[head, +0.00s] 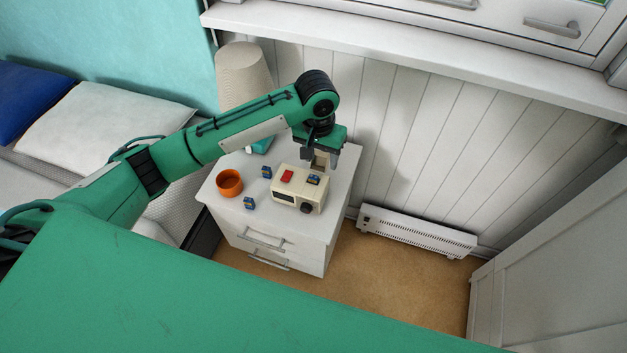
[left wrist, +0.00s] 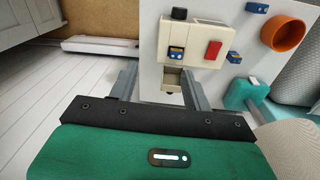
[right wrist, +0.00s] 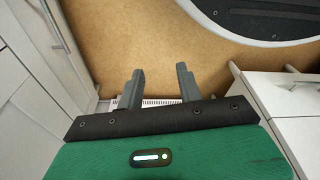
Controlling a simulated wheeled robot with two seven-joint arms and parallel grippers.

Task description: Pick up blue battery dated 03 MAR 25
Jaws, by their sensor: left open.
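Three small blue batteries with yellow marks show, and no date is legible on any of them. One battery (head: 314,180) is on the cream device (head: 298,193), at its edge nearest my left gripper; it also shows in the left wrist view (left wrist: 176,53). A second battery (head: 266,172) stands on the nightstand behind the device (left wrist: 234,57). A third battery (head: 249,203) stands near the front edge (left wrist: 257,8). My left gripper (head: 322,160) is open and empty above the device's right end, its fingers (left wrist: 157,68) spread. My right gripper (right wrist: 160,70) is open and empty over the floor.
The white nightstand (head: 225,208) also carries an orange cup (head: 229,183), a teal object (left wrist: 245,94) and a lamp (head: 244,75). The device has a red block (head: 287,176) on top. A panelled wall (head: 400,130) is close behind. A heater (head: 415,232) stands right.

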